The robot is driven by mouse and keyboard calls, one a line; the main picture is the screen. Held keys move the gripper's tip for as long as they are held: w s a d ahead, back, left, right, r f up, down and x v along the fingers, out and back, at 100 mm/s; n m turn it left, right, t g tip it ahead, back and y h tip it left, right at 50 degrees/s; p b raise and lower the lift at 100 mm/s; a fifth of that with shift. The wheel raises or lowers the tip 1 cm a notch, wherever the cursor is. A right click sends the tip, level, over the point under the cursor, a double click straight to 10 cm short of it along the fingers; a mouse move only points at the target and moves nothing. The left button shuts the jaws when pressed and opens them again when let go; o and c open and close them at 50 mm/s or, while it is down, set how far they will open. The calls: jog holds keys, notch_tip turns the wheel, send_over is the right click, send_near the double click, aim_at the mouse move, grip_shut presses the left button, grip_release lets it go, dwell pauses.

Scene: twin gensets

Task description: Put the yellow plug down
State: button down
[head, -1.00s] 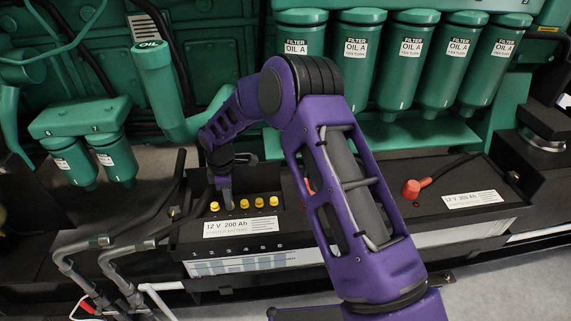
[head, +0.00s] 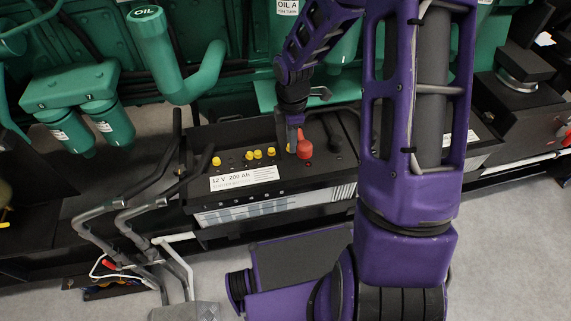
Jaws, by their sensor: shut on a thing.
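My gripper (head: 294,145) points down over the right part of the near battery's top. It is shut on a yellow plug (head: 290,149), of which only a small part shows beside the fingers. I cannot tell whether that plug touches the battery top. Several other yellow plugs stand in a row on the black starter battery (head: 290,176). One (head: 216,161) is at the left, then comes a gap, then a close group (head: 257,154) left of my gripper.
A red terminal cap (head: 304,150) stands right next to my gripper. Green filters (head: 114,127) and the green oil filler pipe (head: 170,65) are behind at the left. My arm hides much of the right side.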

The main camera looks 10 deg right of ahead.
aim_at(291, 169)
notch_tip(291, 169, down, 9)
jog(key=shift+f+b, duration=0.15)
jog(key=shift+b, duration=0.5)
jog(key=shift+f, duration=0.15)
jog(key=c, duration=0.7)
grip_release()
notch_tip(291, 169, up, 12)
jog(key=shift+r+p, duration=0.2)
jog(key=shift+p, duration=0.8)
